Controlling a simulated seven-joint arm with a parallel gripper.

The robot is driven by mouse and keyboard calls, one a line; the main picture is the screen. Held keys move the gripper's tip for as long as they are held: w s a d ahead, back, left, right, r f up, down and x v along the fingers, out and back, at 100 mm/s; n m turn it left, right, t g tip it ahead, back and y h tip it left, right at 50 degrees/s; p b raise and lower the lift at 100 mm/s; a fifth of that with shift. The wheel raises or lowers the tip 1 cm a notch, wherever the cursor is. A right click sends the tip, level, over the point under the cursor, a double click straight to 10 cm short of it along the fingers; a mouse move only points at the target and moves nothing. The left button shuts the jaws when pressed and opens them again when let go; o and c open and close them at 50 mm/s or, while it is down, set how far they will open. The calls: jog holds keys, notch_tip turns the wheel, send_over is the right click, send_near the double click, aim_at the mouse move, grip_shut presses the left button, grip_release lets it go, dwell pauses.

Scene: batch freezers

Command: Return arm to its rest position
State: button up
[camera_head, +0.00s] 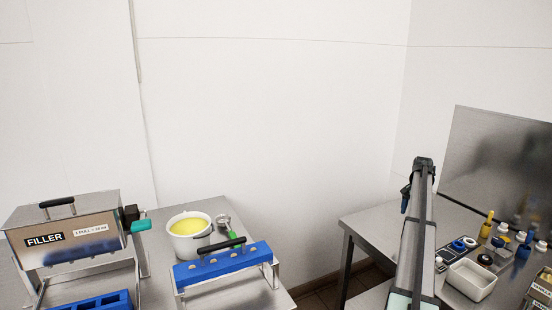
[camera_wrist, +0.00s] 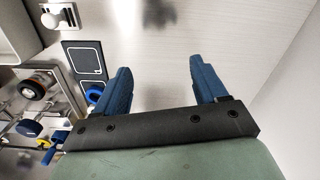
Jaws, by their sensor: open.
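My arm rises over the right steel table in the head view, with its dark wrist end at the top. My gripper shows there as a small dark part with a blue tip (camera_head: 404,205), on the left side of the arm. In the wrist view, my gripper (camera_wrist: 162,78) has its two blue fingers spread wide apart. Nothing is between them, and bare steel tabletop shows beyond. The fingers touch nothing that I can see.
The right table (camera_head: 365,220) holds a white tray (camera_head: 472,279) and several small bottles. A dark square pad (camera_wrist: 85,60) lies left of the fingers. On the left table stand a filler (camera_head: 75,235), a bucket (camera_head: 190,237) and a blue mould (camera_head: 225,263). A floor gap separates the tables.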

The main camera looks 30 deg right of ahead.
jog(key=w+a+f+n, duration=0.2)
jog(key=w+a+f, duration=0.2)
jog(key=w+a, duration=0.35)
jog(key=w+a+f+n, duration=0.2)
jog(key=w+a+f, duration=0.3)
jog(key=a, duration=0.4)
jog(key=a+f+n, duration=0.1)
jog(key=a+f, duration=0.8)
jog(key=a, duration=0.1)
jog(key=s+a+f+n+g+y, duration=0.2)
jog(key=s+a+f+g, duration=0.1)
jog(key=s+a+f, duration=1.8)
jog(key=s+a+f+n+g, duration=0.1)
jog(key=s+a+f, duration=0.3)
jog(key=s+a, duration=0.5)
jog(key=s+a+f+n+g+h, duration=0.1)
jog(key=s+a+f+n, duration=0.3)
jog(key=s+a, duration=0.6)
jog(key=s+a+f+n+g, duration=0.2)
jog(key=s+a+f+n, duration=0.1)
jog(key=s+a, duration=0.7)
jog(key=shift+a+f+h, duration=0.4)
jog(key=shift+a+f, duration=0.1)
